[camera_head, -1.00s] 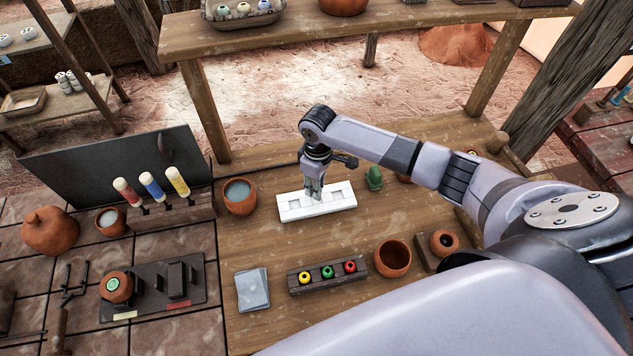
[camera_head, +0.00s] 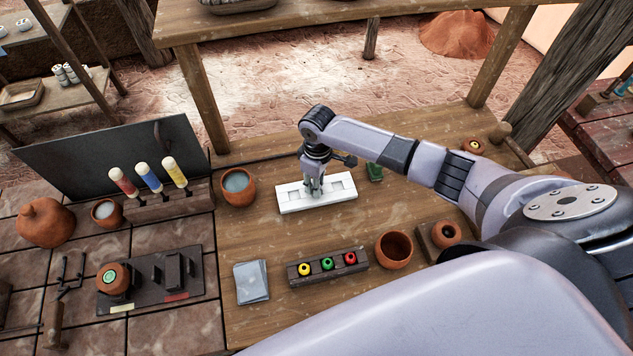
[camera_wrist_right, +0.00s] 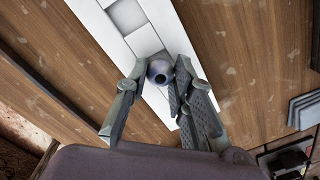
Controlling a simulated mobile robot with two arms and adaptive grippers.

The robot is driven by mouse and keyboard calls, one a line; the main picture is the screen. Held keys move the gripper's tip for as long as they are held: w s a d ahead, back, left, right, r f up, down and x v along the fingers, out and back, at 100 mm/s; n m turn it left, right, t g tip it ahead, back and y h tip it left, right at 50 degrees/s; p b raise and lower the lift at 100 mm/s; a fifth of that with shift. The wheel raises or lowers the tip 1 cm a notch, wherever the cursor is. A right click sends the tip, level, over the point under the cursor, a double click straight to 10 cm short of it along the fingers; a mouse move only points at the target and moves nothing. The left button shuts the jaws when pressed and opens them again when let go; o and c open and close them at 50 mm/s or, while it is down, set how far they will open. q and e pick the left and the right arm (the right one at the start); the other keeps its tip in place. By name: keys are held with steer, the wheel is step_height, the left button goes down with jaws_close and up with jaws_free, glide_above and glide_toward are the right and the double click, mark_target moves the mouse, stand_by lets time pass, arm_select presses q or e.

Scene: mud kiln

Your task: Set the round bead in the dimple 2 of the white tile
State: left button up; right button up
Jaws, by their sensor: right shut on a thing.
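The white tile (camera_head: 290,206) lies flat on the wooden table in the head view, with shallow square recesses along its top. In the right wrist view the tile (camera_wrist_right: 122,18) runs diagonally from the top toward the centre. My right gripper (camera_head: 314,191) points down over the middle of the tile. My left gripper is not in view.
A wooden rack (camera_head: 291,281) holds yellow, green and red beads in front of the tile. Clay bowls (camera_head: 394,249) stand nearby, and a clay cup (camera_head: 238,188) is left of the tile. A green object (camera_head: 375,172) stands close to its right. Grey sheets (camera_head: 252,282) lie front left.

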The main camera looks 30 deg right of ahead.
steer(key=o, duration=0.9)
steer(key=shift+o, duration=0.2)
step_height(320, 180, up, 12)
steer(key=shift+d, duration=0.15)
steer(key=shift+w, duration=0.1)
